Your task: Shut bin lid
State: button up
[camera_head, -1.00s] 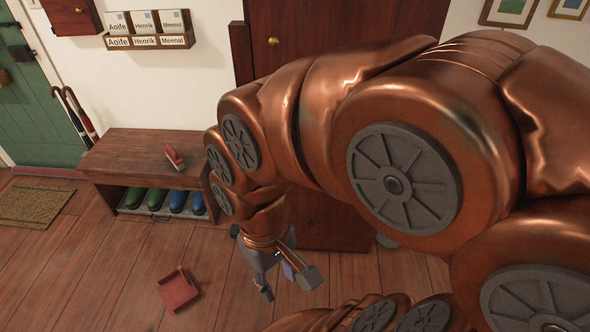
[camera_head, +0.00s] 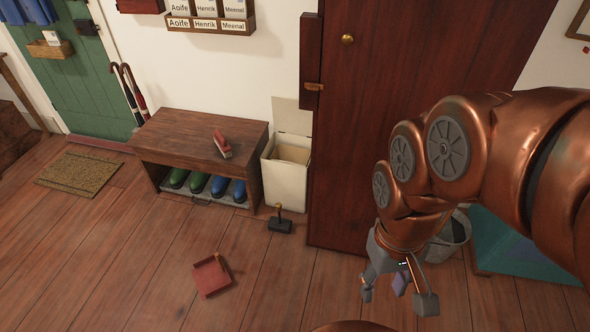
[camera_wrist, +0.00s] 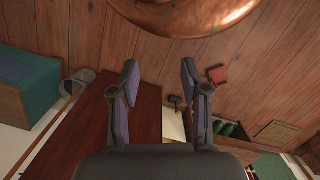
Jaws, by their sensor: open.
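A white bin (camera_head: 284,178) stands between the shoe bench and the dark red door in the head view. Its lid (camera_head: 292,116) is raised and leans back upright against the wall, so the bin's open top shows. My gripper (camera_head: 397,300) is open and empty, to the right of the bin and in front of the door. In the wrist view my gripper's fingers (camera_wrist: 164,88) are spread apart with nothing between them.
A wooden bench (camera_head: 199,141) holds a red brush (camera_head: 222,145), with green and blue shoes below. A dark tool with an upright handle (camera_head: 279,221) stands on the floor before the bin. A red dustpan (camera_head: 211,276) lies further forward. A grey bucket (camera_head: 449,238) is behind my gripper. The floor at front left is clear.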

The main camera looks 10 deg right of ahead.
aim_at(286, 116)
jog(key=u, duration=0.55)
jog(key=i, duration=1.7)
jog(key=u, duration=0.4)
